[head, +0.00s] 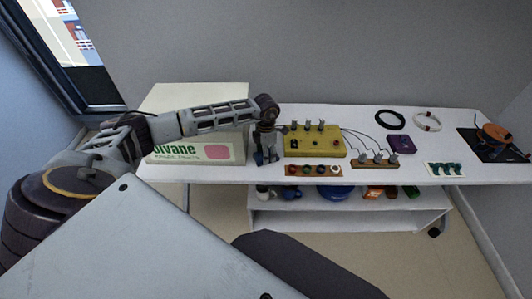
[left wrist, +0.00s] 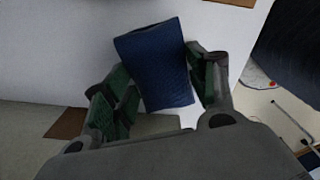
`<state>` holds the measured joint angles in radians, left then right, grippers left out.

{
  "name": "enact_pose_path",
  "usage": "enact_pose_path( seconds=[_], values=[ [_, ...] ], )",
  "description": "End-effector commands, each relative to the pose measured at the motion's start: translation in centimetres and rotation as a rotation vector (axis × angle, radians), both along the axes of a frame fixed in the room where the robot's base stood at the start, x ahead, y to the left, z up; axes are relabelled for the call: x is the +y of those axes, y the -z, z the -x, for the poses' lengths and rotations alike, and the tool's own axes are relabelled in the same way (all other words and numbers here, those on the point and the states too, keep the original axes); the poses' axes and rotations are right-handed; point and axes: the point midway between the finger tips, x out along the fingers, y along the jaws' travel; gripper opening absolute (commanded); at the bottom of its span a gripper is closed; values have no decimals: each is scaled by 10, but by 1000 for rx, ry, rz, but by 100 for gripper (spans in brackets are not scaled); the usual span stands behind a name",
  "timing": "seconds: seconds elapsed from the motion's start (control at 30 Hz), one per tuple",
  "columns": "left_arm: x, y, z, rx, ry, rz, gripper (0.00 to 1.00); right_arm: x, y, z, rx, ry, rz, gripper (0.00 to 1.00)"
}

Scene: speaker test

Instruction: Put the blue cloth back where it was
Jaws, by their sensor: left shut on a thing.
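The blue cloth (left wrist: 155,62) is a dark blue, quilted-looking piece in the left wrist view. It stands out between the two green-padded fingers of my left gripper (left wrist: 163,85), which is shut on it. In the head view my left gripper (head: 265,158) points down at the white table (head: 350,175), between the lettered box and the yellow knobbed box. The cloth is hard to make out there, and I cannot tell whether it touches the table. My right gripper is not in view.
A lettered box (head: 195,154) stands left of the gripper. A yellow knobbed box (head: 316,142) with wires and a strip of coloured knobs (head: 313,170) are close on its right. A black ring (head: 390,120) and a dark mat (head: 490,149) lie farther right. A lower shelf (head: 350,217) holds several items.

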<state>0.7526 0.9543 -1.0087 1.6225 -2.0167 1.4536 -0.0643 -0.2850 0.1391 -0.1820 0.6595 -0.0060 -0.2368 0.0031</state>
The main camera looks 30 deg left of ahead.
Motion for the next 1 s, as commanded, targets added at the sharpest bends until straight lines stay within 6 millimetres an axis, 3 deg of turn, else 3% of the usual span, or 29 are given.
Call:
enact_pose_path(
  seconds=[0.2,0.23,0.37,0.67,1.0],
  values=[
    [0,3,0,0,0,0,38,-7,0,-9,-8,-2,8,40],
    [0,2,0,0,0,0,61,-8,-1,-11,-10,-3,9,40],
    [0,2,0,0,0,0,78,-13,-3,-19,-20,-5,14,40],
    [0,2,0,0,0,0,79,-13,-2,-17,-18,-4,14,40],
    [0,-9,-1,-3,0,0,79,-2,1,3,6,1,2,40]
  ],
)
